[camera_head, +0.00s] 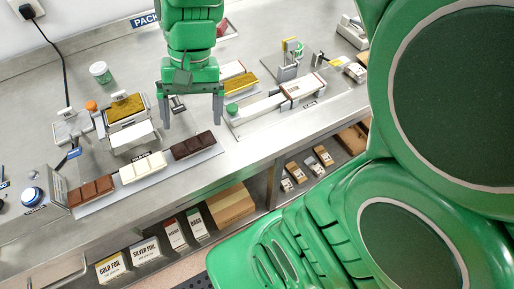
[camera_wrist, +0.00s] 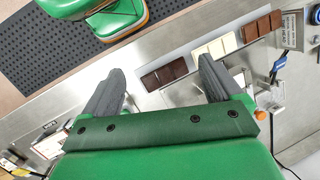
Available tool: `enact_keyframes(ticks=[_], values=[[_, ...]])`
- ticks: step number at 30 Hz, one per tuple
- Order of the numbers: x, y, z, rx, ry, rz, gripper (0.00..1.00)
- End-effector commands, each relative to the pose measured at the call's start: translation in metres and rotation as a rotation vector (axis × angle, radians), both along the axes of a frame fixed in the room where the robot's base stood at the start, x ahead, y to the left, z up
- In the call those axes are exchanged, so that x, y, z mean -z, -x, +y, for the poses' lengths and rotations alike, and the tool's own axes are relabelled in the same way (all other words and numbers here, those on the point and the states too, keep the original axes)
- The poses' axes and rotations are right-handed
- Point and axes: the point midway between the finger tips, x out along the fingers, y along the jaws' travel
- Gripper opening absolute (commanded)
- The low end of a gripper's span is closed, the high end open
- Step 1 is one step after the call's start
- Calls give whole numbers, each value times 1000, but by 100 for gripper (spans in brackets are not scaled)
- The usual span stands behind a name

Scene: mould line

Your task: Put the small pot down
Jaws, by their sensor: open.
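I cannot make the pot out in the wrist view. My gripper hangs over the worktop with its two grey fingers spread. It also shows in the wrist view (camera_wrist: 161,66), where nothing is held between the fingers.
Dark, white and milk chocolate bars (camera_head: 142,168) lie on a strip along the front edge. A stand with a gold-topped plate (camera_head: 127,110) is left of my gripper. A press-like device (camera_head: 290,62) and white boxes are on the right. The shelf below holds boxes (camera_head: 230,203).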

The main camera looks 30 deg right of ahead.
Motion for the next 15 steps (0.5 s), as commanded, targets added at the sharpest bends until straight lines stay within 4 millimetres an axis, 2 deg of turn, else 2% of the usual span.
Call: enact_keyframes(ticks=[3, 9, 15], values=[[4, 29, -16, -55, 45, -22, 92], [14, 73, -43, -148, 121, -53, 92], [22, 107, -67, -218, 188, -74, 92]])
